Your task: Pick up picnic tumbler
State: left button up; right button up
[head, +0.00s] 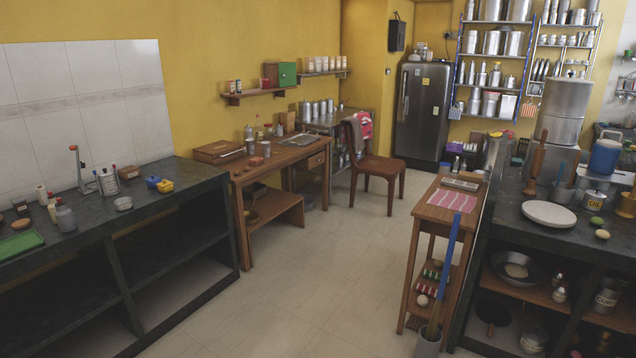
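No gripper of mine shows in the head view. I cannot tell for sure which vessel is the picnic tumbler. Small steel cups (266,149) stand on the wooden desk (240,176) in the middle left. Several steel tumblers (318,109) stand in a row on the steel table behind the desk.
A dark counter (150,204) runs along the left. The right counter (505,220) carries a white round board (548,214) and tall steel canisters (566,100). A narrow wooden stand (432,212) stands beside it. A chair (380,168) stands mid-room. The tiled floor (320,270) between is clear.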

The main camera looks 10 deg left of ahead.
aim_at(250, 144)
jog(key=i+u, duration=0.1)
jog(key=i, duration=1.95)
